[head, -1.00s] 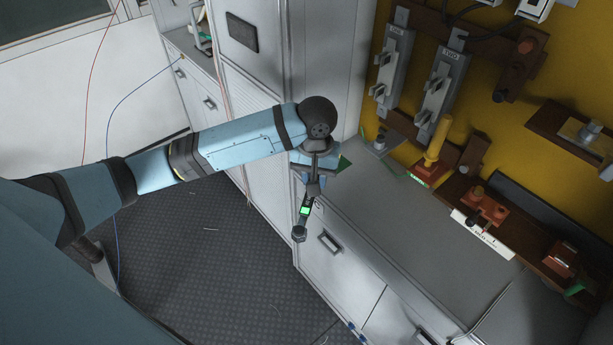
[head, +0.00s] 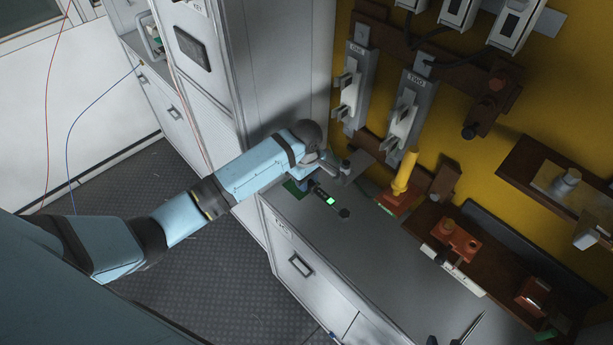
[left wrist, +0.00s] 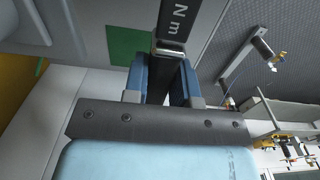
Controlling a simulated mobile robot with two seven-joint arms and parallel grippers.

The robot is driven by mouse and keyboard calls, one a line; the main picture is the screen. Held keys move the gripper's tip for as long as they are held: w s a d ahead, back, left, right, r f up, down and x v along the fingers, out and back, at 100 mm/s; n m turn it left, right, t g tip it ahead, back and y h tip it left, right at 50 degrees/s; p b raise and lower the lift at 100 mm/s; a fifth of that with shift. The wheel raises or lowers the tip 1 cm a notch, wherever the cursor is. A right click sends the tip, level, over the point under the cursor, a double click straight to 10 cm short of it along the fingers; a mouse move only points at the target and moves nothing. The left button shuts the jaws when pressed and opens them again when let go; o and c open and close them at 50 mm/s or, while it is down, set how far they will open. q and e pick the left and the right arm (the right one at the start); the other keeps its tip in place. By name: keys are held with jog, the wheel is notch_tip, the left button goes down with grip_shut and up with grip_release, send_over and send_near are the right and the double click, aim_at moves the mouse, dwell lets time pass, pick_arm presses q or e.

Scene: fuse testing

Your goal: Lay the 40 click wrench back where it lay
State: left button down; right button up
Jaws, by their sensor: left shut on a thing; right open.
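My left gripper (head: 309,187) is shut on the click wrench (head: 331,201), a dark bar with a bright green patch and a round end. The wrench points right and toward the front, above the back left end of the grey bench top (head: 370,250). In the left wrist view, the dark wrench (left wrist: 172,28), marked "N m", is between the blue fingers of the left gripper (left wrist: 163,82). A green patch (left wrist: 130,52) on the bench shows beside it, partly hidden by my gripper in the head view (head: 293,189). I cannot tell whether the wrench touches the bench. My right gripper is out of view.
A yellow-handled tool (head: 404,173) stands on an orange base right of the wrench. Fuse holders (head: 356,85) hang on the yellow wall behind. A tall grey cabinet (head: 285,60) stands close behind my left arm. The bench's front middle is largely clear.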

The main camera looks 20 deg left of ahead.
aim_at(306, 202)
pick_arm(q)
jog(key=shift+f, duration=0.35)
pick_arm(e)
jog(key=shift+s, duration=0.25)
pick_arm(q)
jog(key=shift+f, duration=2.95)
pick_arm(e)
jog(key=shift+w+r, duration=0.2)
jog(key=shift+w, duration=0.2)
pick_arm(q)
jog(key=shift+f, duration=0.1)
pick_arm(e)
jog(key=shift+s+f, duration=0.15)
jog(key=shift+f, duration=0.05)
pick_arm(q)
jog(key=shift+f, duration=0.65)
pick_arm(e)
jog(key=shift+f, duration=0.1)
pick_arm(q)
jog(key=c, duration=0.8)
grip_release()
jog(key=shift+c, duration=0.2)
